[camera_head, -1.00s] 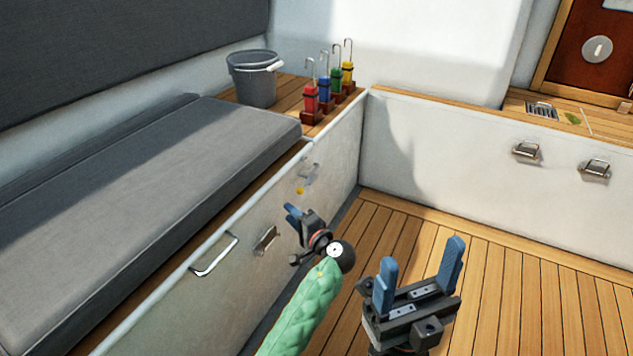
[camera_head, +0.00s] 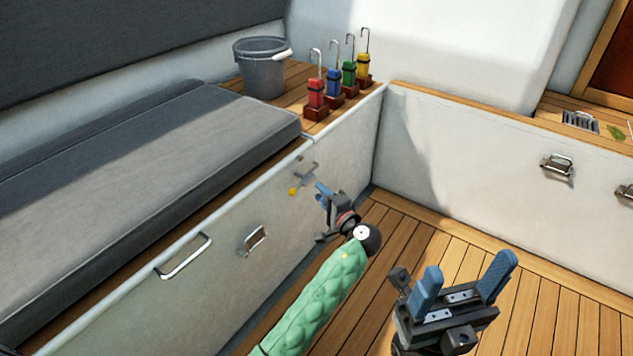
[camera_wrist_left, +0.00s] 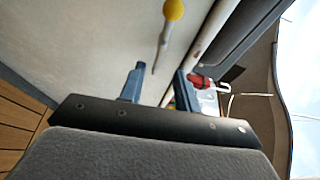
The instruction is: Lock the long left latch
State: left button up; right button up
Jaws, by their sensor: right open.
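The long latch (camera_head: 306,173) is a small grey metal piece with a yellow knob (camera_head: 293,191), on the white front of the left bench locker near its far end. In the left wrist view the yellow knob (camera_wrist_left: 174,9) sits on a thin lever (camera_wrist_left: 162,42) pointing down toward the fingers. My left gripper (camera_head: 323,194) is just right of the latch, apart from it. Its blue fingers stand apart and empty in the left wrist view (camera_wrist_left: 158,85). My right gripper (camera_head: 462,280) is open and empty above the wooden floor.
A metal handle (camera_head: 185,257) and a smaller latch (camera_head: 254,240) sit nearer on the same locker front. A grey bucket (camera_head: 261,70) and several coloured hooked items (camera_head: 316,93) stand on the ledge above. The wooden floor (camera_head: 407,225) is clear.

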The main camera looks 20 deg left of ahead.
aim_at(311, 182)
pick_arm(q)
jog(key=shift+b+x, duration=0.7)
jog(key=shift+x, duration=2.45)
jog(key=shift+c, duration=0.2)
grip_shut()
